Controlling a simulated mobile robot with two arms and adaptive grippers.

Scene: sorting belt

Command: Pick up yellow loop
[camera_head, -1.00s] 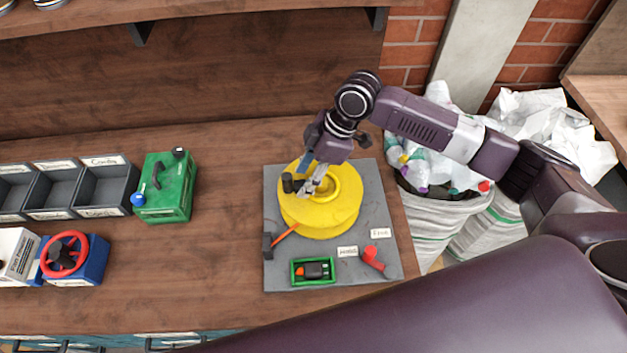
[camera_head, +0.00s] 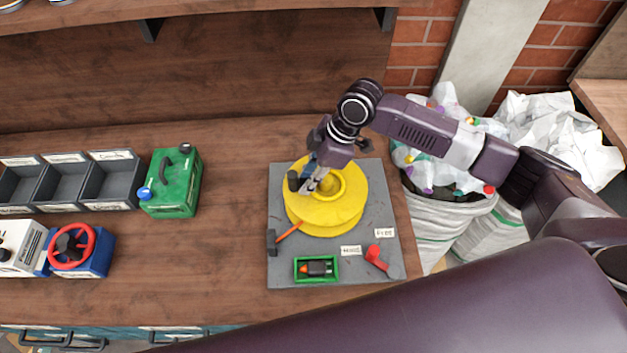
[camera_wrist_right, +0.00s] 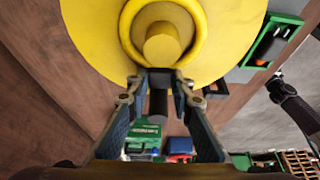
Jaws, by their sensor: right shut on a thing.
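A round yellow reel (camera_head: 340,218) lies on a grey board, with a raised yellow loop (camera_head: 342,190) around its middle post. The loop also shows in the right wrist view (camera_wrist_right: 197,48), near the top. The exact contact is partly hidden. A black knob (camera_head: 293,181) stands on the reel beside the fingers. My left gripper is not in view.
The grey board (camera_head: 390,215) also bears an orange-handled hammer (camera_head: 287,232), a green tray (camera_head: 335,278) and a red piece (camera_head: 376,257). A green canister (camera_head: 172,185), dark bins (camera_head: 112,185) and a red-wheeled valve (camera_head: 75,246) stand left. Bare table lies between.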

